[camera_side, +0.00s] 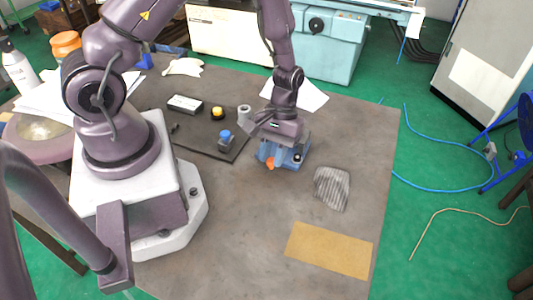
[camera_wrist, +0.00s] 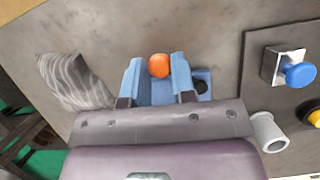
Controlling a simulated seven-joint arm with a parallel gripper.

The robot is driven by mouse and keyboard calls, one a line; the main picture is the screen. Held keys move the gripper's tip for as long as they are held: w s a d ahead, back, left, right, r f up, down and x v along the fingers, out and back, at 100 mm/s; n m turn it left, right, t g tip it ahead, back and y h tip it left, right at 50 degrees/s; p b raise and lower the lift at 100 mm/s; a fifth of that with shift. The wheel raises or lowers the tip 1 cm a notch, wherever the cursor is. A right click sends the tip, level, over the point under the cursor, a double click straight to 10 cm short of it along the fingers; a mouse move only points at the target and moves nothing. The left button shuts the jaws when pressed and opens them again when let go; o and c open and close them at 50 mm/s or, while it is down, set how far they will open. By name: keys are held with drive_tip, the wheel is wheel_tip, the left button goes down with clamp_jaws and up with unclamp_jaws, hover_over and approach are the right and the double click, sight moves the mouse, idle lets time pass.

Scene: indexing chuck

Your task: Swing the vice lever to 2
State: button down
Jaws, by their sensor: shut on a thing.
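The blue vice (camera_side: 293,157) stands on the bench under my gripper (camera_side: 268,157). Its lever has an orange knob (camera_side: 270,163) on the near left side in the side view. In the wrist view the orange knob (camera_wrist: 159,66) sits between the tips of my gripper's two blue fingers (camera_wrist: 157,75). The gripper is shut on the lever at this knob. Part of the vice's blue body and a dark round hole (camera_wrist: 201,86) show beside the right finger. Most of the vice is hidden by my gripper, and I cannot read any position numbers.
A dark plate (camera_side: 205,143) left of the vice carries a blue knob (camera_side: 225,136) and a yellow knob (camera_side: 217,112). A striped grey cloth (camera_side: 332,188) and a tan sheet (camera_side: 329,250) lie to the right and front. Bare bench lies in front.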

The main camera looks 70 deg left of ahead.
drive_tip(key=n, duration=0.1)
drive_tip(key=w+n, duration=0.1)
drive_tip(key=n+t, duration=0.1)
drive_tip(key=shift+w+a+n+h, duration=0.25)
drive_tip(key=shift+w+n+h, duration=0.15)
drive_tip(key=shift+w+a+r+n+t+h, duration=0.15)
drive_tip(key=shift+w+n+t, duration=0.1)
drive_tip(key=shift+n, duration=0.35)
drive_tip(key=shift+w+a+f+n+t+h, duration=0.1)
drive_tip(key=shift+w+n+t, duration=0.2)
drive_tip(key=shift+n, duration=0.3)
drive_tip(key=shift+w+a+r+n+t+h, duration=0.15)
drive_tip(key=shift+w+n+t, duration=0.1)
drive_tip(key=shift+n, duration=0.35)
drive_tip(key=shift+f, duration=0.1)
drive_tip(key=c, duration=0.9)
unclamp_jaws()
drive_tip(key=shift+c, duration=0.2)
drive_tip(key=s+v, duration=0.1)
drive_tip(key=v, duration=1.2)
drive_tip(key=shift+w, duration=0.45)
